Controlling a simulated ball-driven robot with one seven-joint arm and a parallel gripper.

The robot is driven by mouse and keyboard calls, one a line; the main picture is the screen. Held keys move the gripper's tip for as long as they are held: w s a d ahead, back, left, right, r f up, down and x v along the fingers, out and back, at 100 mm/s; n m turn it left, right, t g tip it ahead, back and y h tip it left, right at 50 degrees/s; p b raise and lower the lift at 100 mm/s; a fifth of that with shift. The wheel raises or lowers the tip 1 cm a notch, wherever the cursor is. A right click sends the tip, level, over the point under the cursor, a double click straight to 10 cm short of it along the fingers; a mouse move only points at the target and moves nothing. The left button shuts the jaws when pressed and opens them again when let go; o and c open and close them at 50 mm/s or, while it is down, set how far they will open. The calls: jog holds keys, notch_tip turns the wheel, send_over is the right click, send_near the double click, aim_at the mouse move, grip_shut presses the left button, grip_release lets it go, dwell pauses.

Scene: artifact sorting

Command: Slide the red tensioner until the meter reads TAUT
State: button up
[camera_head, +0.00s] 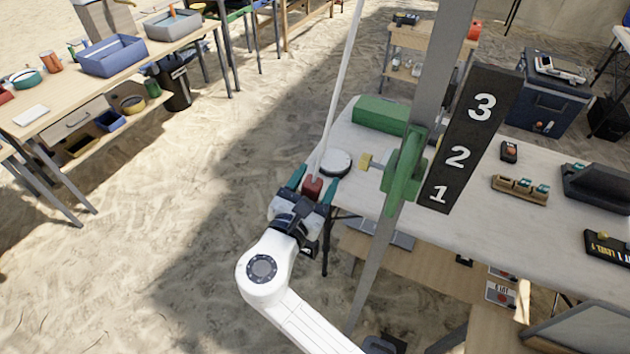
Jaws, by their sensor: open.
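The red tensioner (312,190) is a small red block at the lower end of a pale, slanted line (335,100). My gripper (312,181) is open, with one teal finger on each side of the red block. I cannot tell whether either finger touches it. I see no readable TAUT text, and I cannot tell which thing is the meter. A round white disc (336,162) lies just right of the gripper at the table's edge.
A grey post (436,85) with a green clamp (402,172) and a black board (470,135) numbered 1 to 3 stands right of my gripper. A pale table (470,230) holds a green block (380,114). Open sand (170,220) lies to the left.

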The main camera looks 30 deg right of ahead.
jog(key=b+v, duration=0.1)
jog(key=v, duration=0.9)
jog(key=shift+s+a+b, duration=0.25)
jog(key=shift+a+b, duration=0.05)
